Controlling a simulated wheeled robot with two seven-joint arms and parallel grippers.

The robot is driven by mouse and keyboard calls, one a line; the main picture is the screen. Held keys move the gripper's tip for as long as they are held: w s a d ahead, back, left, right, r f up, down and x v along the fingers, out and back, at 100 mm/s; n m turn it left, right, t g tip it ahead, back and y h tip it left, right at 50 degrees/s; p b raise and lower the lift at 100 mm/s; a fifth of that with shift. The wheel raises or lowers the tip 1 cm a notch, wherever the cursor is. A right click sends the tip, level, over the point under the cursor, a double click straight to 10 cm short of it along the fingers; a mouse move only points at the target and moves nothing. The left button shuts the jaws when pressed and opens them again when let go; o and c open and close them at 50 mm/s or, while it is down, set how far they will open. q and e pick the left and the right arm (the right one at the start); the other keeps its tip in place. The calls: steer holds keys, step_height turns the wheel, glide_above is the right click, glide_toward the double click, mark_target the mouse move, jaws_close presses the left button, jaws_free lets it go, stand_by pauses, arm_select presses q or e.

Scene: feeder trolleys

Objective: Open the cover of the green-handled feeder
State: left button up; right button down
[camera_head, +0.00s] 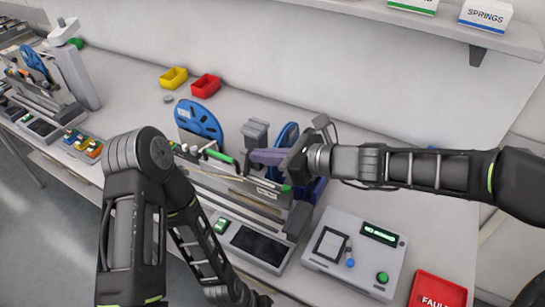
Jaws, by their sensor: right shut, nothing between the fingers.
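The feeder bank (235,190) stands on the bench in the middle of the head view, with blue reels behind it. A green handle bar (218,156) shows on its top, left of my right gripper. My right gripper (254,156) is over the right part of the bank, its fingers shut and empty, pointing left. A small gap seems to lie between the fingertips and the green bar; contact is hard to tell. The gripper and wrist hide part of the right blue reel (286,138). Whether the cover is raised cannot be told.
A control box (355,255) with a screen and green button stands right of the bank, near a red fault bin (437,291). Yellow (173,78) and red (206,86) bins sit behind. Another feeder unit (45,85) stands left. A shelf (440,22) overhangs the back right.

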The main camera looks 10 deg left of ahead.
steer(key=shift+w+a+r, duration=0.1)
steer(key=shift+w+a, duration=0.05)
stand_by(0.5)
steer(key=v, duration=0.8)
steer(key=shift+a, duration=0.1)
stand_by(0.4)
